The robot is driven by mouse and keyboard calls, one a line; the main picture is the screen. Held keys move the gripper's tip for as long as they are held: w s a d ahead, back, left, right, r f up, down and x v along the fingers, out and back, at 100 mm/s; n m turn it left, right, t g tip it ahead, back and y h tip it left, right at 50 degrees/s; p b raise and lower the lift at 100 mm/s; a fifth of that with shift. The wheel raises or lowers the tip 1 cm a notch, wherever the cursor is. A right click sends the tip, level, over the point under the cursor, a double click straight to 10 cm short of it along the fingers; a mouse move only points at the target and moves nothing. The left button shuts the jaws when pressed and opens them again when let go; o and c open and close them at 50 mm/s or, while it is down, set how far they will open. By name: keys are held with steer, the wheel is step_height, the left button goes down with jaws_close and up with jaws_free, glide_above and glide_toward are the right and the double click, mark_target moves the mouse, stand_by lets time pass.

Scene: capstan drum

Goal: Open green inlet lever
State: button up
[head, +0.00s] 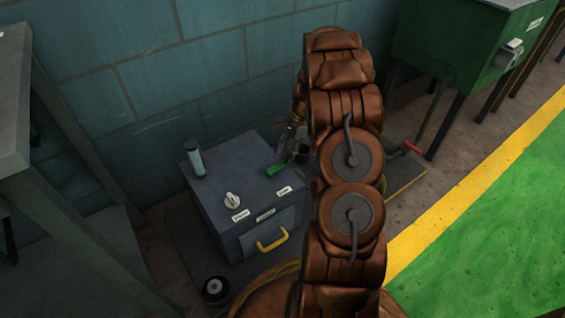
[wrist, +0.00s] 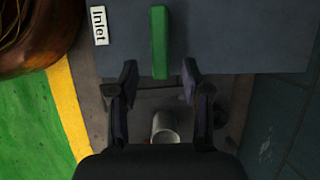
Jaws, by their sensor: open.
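The green inlet lever (head: 276,170) lies on the right edge of the top of a grey box (head: 232,166). In the wrist view the lever (wrist: 160,38) is a straight green bar beside a white "Inlet" label (wrist: 99,25). My gripper (wrist: 160,66) is open, with one finger on each side of the lever's near end in the picture. No contact shows; I cannot tell the height gap. In the head view my gripper (head: 291,143) is just behind the lever, partly hidden by my arm.
The box has a white knob (head: 232,200), a grey cylinder (head: 195,159) and a yellow front handle (head: 271,240). A red handle (head: 411,147) sits right of my arm. A grey table (head: 12,95) stands left, a green cabinet (head: 450,45) at back right. The green floor (head: 490,230) is clear.

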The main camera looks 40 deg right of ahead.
mark_target(281, 164)
steer(key=b+x, duration=0.1)
steer(key=x, duration=0.2)
steer(key=shift+f, duration=0.2)
jaws_close()
stand_by(0.5)
